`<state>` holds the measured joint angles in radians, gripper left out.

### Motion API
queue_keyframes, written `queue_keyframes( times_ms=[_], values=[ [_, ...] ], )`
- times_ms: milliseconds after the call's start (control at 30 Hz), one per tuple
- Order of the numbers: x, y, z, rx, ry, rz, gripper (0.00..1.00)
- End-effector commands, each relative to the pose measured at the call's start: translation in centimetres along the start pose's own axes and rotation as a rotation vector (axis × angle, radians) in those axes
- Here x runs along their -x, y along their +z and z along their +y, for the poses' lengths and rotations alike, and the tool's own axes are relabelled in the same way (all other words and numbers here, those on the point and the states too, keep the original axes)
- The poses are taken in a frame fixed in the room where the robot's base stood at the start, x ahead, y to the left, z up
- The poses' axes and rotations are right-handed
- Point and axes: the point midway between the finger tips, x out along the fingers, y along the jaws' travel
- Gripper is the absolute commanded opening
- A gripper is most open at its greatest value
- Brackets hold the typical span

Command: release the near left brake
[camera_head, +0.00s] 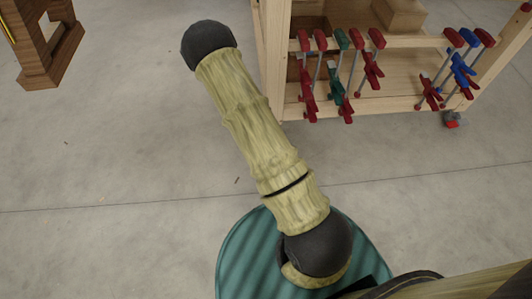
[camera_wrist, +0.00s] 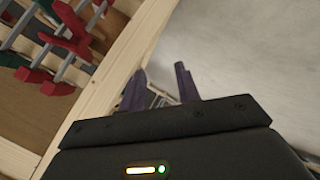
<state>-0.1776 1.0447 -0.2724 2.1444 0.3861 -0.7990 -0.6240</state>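A wooden rack (camera_head: 400,108) with a caster (camera_head: 452,117) under its near right corner stands at the upper right of the head view. That caster has a red part low on it, possibly a brake pedal. No caster or brake shows at the rack's near left corner, beside my arm. In the wrist view my gripper (camera_wrist: 161,85) has two dark purple fingers set apart, with nothing clearly held. It is near a pale wooden rail (camera_wrist: 118,68) of the rack. A small grey wiry shape behind the fingers is too unclear to name. My gripper is not seen in the head view.
Red, green and blue clamps (camera_head: 340,65) hang on the rack's rail; some show in the wrist view (camera_wrist: 70,40). A brown wooden piece (camera_head: 45,50) stands at upper left. Bare concrete floor (camera_head: 110,170) lies left. My arm crosses the middle of the head view.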

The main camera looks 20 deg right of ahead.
Motion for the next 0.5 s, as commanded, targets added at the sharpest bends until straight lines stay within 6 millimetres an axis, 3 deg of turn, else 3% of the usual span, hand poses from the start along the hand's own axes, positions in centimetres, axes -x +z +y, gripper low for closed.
queue_keyframes(
  times_ms=[33, 100, 500],
  values=[
    [-2.6, 1.9, -1.9, 0.031, 0.024, 0.006, 0.33],
    [-4.7, 3.3, -3.1, 0.074, 0.06, 0.022, 0.33],
    [-15.3, 11.2, -10.4, 0.353, 0.273, 0.121, 0.33]
  ],
)
